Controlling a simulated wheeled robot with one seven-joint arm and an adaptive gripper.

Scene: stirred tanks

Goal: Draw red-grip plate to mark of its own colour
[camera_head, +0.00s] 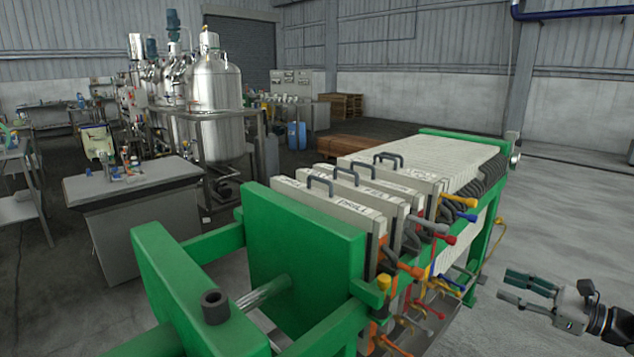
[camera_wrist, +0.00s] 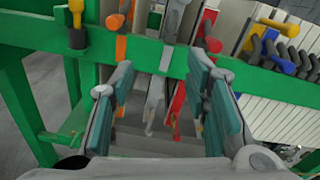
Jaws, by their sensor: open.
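The plate pack has pale plates with dark top handles. A red grip (camera_head: 441,239) sticks out on the right side, close to a grey grip and below a yellow grip. Its own plate is partly hidden by the neighbours.
An orange grip (camera_head: 407,268) and a yellow grip (camera_head: 458,201) flank the red one. Coloured levers hang below the rail. Open floor (camera_head: 575,210) lies right of the press.

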